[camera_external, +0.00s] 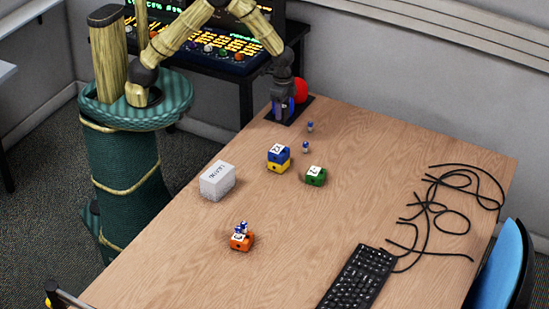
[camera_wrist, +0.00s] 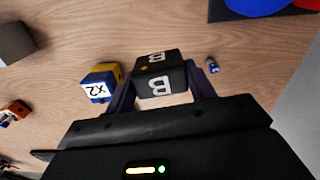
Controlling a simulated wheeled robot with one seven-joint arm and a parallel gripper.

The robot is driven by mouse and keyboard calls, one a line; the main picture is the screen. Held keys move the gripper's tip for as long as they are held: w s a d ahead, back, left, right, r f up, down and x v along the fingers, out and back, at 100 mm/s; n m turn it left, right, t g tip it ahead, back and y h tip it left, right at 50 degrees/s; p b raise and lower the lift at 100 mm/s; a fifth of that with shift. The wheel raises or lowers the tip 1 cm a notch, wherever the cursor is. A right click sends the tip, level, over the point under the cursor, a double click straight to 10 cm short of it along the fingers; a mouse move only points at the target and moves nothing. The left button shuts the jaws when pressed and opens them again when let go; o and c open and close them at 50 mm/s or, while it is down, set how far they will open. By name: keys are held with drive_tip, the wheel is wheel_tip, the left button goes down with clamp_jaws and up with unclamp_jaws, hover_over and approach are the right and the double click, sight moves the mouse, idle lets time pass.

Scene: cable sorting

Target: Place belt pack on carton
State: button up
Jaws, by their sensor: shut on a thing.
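The belt pack (camera_wrist: 160,78), a black box with white letter marks, is between the two fingers of my gripper (camera_wrist: 162,92) in the wrist view. My gripper (camera_external: 284,108) is shut on it over the far left end of the table, near the dark mat; the pack is hard to make out from outside. The carton (camera_external: 217,180), a white box with dark writing, stands near the table's left edge, apart from my gripper. A grey box at the upper left of the wrist view (camera_wrist: 15,42) appears to be the same carton. Its top looks bare.
A blue block (camera_external: 278,153) sits on a yellow block (camera_external: 275,166), with a green block (camera_external: 316,176) beside. An orange block (camera_external: 241,243) carries a small blue-and-white piece. Two small pieces (camera_external: 306,147) stand near my gripper. A red ball (camera_external: 301,90) is behind it. Keyboard (camera_external: 357,278) and cables lie right.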

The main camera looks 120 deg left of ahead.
drive_tip(key=w+d+r+m, duration=0.2)
drive_tip(key=d, duration=0.6)
wheel_tip(320, 180, up, 6)
drive_tip(key=m+p, duration=0.4)
drive_tip(key=m, duration=0.4)
hover_over(217, 171)
drive_tip(key=shift+w+b, duration=0.1)
drive_tip(key=shift+b, duration=0.2)
drive_tip(key=shift+f, duration=2.9)
drive_tip(key=shift+f, duration=2.05)
